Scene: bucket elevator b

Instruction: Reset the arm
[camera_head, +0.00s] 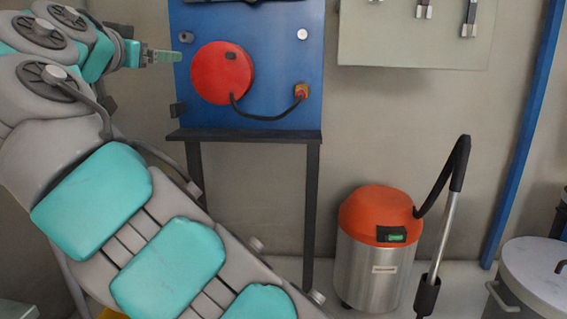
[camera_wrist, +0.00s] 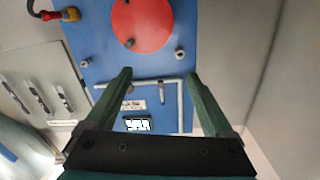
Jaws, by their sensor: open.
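My gripper (camera_head: 165,57) is at the upper left of the head view, at the end of my raised, folded arm. Its green fingers point right, in front of or beside the left edge of a blue panel (camera_head: 275,60). The wrist view shows my gripper (camera_wrist: 157,76) with its two green fingers spread wide apart and nothing between them. The blue panel (camera_wrist: 90,45) fills the space beyond the fingers, with a red disc (camera_wrist: 142,22) at the top. I cannot tell the exact gap between fingertips and panel.
A vacuum cleaner (camera_head: 377,250) with an orange top stands on the floor. A grey lidded bin (camera_head: 540,275) is at lower right. A pale board (camera_head: 415,45) with levers hangs on the wall.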

